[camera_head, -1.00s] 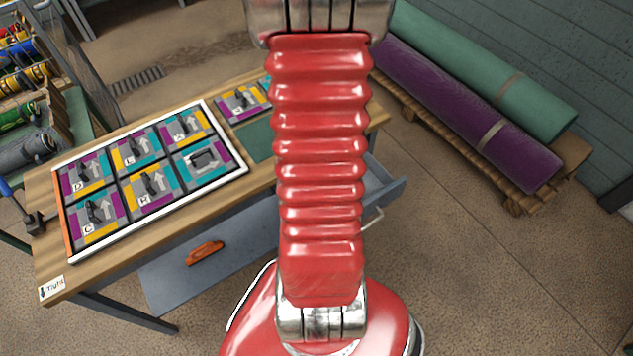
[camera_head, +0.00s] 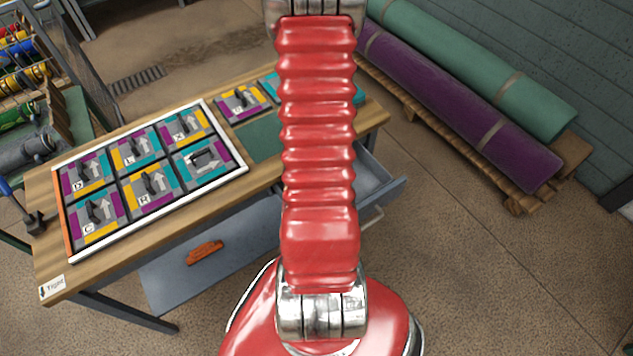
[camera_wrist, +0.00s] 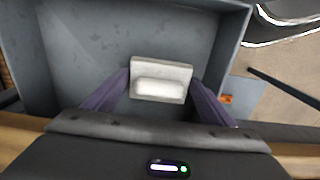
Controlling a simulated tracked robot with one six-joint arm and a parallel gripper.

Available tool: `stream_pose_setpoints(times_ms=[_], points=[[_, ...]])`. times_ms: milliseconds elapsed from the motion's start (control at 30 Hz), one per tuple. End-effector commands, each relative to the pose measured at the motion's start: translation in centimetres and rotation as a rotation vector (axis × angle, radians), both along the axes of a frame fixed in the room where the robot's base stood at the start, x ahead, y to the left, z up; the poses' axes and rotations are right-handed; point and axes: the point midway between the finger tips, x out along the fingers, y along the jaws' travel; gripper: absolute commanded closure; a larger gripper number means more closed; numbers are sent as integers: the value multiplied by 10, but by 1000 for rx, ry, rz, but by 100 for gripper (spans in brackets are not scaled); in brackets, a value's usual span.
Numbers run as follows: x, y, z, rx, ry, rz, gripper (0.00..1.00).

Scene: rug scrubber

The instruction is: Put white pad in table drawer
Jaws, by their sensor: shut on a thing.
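The white pad (camera_wrist: 161,80) is between the two fingers of my gripper (camera_wrist: 160,90) in the wrist view, and the fingers are shut on it. Below it is the open table drawer (camera_wrist: 75,50), a grey tray with a bare floor. I cannot tell whether the pad touches the drawer floor. In the head view the drawer (camera_head: 385,185) sticks out from the table's right part, largely behind my red arm. The pad and gripper are hidden there.
The wooden table (camera_head: 250,190) carries a white-framed board (camera_head: 150,185) of patterned tiles. An orange-brown handle (camera_head: 205,252) is on a grey panel below. Rolled purple (camera_head: 460,115) and green (camera_head: 490,75) rugs lie on a pallet at right. Open floor lies at lower right.

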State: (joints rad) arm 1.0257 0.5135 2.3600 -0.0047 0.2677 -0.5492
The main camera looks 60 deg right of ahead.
Motion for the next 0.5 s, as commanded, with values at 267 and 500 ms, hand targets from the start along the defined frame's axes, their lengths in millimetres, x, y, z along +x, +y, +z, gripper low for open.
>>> stream_pose_setpoints(times_ms=[267,500], points=[[1,-9,0,0,-1,-2,49],[5,-41,-3,2,1,-1,49]])
